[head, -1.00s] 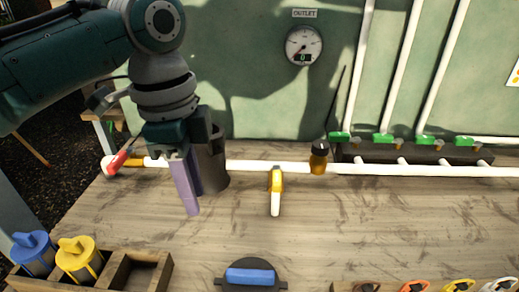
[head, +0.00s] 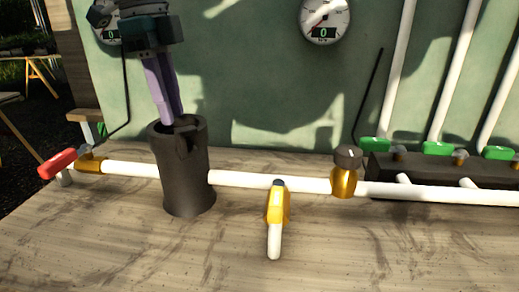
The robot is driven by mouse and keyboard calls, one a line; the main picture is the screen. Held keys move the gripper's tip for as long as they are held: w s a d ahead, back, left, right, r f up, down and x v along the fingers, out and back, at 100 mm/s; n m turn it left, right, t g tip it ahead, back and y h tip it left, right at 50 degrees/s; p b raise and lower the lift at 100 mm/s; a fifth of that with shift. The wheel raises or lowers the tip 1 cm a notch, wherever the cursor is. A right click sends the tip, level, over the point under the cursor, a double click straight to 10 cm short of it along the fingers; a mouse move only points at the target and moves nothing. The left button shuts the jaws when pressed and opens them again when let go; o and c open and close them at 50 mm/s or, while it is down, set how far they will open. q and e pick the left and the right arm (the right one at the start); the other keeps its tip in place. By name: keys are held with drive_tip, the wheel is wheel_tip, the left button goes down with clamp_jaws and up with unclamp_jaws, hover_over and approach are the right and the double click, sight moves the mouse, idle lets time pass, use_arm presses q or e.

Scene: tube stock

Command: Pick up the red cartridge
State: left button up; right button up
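No red cartridge can be made out. A dark, open-topped cylindrical housing (head: 186,180) stands upright on the white pipe line; its inside is mostly hidden. My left gripper (head: 172,118) points down at the housing's mouth, its two purple fingers close together. The fingertips are at or just inside the rim, and I cannot tell whether anything is between them. My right gripper is not in view.
The white pipe (head: 270,181) runs across the wooden bench (head: 330,250). A gauge (head: 324,18) hangs behind. The front bench is clear.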

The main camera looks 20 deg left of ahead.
use_arm(q)
drive_tip(key=f, duration=0.4)
drive_tip(key=shift+d+f, duration=0.3)
drive_tip(key=shift+f, duration=0.05)
drive_tip(key=shift+c, duration=0.2)
clamp_jaws()
idle(0.9)
